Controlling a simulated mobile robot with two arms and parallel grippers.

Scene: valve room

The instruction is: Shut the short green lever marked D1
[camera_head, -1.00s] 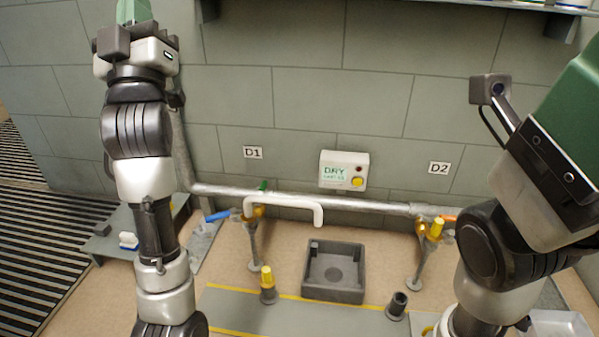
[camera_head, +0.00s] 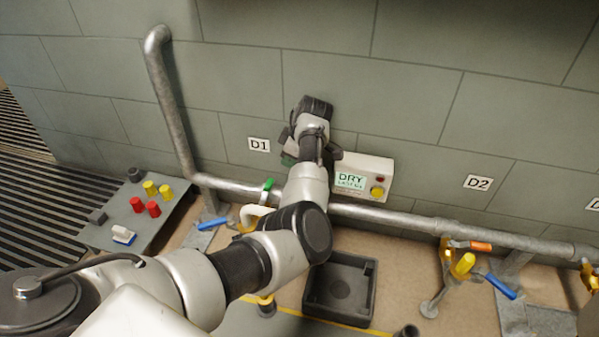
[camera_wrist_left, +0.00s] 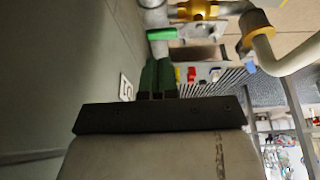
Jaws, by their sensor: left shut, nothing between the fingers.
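The short green lever (camera_head: 268,185) sits on the grey wall pipe, below and slightly right of the D1 label (camera_head: 259,145). In the left wrist view the green lever (camera_wrist_left: 161,34) lies just beyond my fingertips, by a brass valve body (camera_wrist_left: 194,11). My left gripper (camera_head: 288,159) is close to the wall, above and right of the lever; a gap to it shows. Its green fingers (camera_wrist_left: 157,74) are together and empty. My left forearm hides part of the pipe and the valve below it. My right gripper is out of view.
A cream curved spout (camera_head: 252,214) stands out beside the lever. A DRY box (camera_head: 362,177) with a yellow button is right of my wrist. A blue handle (camera_head: 213,223) is at left. A dark square basin (camera_head: 341,288) is below. D2 valves stand right.

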